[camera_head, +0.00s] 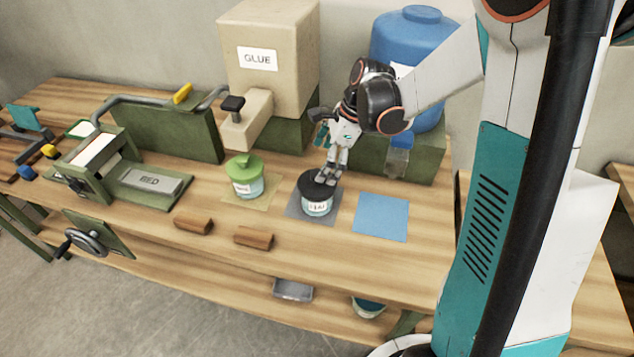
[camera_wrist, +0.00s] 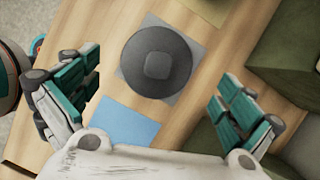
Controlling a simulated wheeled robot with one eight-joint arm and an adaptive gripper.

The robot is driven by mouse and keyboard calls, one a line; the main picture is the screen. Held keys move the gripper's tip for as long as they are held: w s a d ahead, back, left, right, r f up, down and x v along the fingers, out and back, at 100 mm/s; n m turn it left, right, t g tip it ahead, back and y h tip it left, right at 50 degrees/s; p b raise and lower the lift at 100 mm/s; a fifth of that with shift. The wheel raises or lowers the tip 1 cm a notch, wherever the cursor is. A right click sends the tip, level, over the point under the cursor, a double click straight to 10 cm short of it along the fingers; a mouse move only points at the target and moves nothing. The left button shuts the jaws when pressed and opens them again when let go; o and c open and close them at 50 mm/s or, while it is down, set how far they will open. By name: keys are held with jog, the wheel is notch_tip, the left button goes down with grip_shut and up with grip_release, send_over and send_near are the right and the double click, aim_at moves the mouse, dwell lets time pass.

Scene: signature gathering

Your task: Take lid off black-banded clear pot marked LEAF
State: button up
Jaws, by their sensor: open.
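The clear pot (camera_head: 316,208) has a label that is too small to read surely and a black lid (camera_head: 318,185) on top. It stands on a grey square mat (camera_head: 294,206) on the workbench. In the wrist view the round dark lid (camera_wrist: 135,77) with its square knob (camera_wrist: 158,65) lies ahead of the fingers, nearer the left one. My gripper (camera_head: 327,178) is above the lid in the head view. In the wrist view my gripper (camera_wrist: 155,98) is wide open with nothing between its fingers. Whether a finger touches the lid cannot be told.
A green-lidded pot (camera_head: 246,177) stands to the left, and a blue mat (camera_head: 381,217) lies bare to the right. Two brown rolls (camera_head: 253,237) lie in front. The GLUE dispenser (camera_head: 267,45) and a blue tank (camera_head: 413,35) rise behind.

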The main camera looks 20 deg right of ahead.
aim_at(317, 173)
jog(key=b+x, duration=0.1)
jog(key=x, duration=0.4)
jog(key=shift+d+f+b, duration=0.1)
jog(key=shift+f+b, duration=0.1)
jog(key=shift+b, duration=0.1)
jog(key=shift+s, duration=0.15)
jog(key=c, duration=1.3)
jog(key=shift+c, duration=0.2)
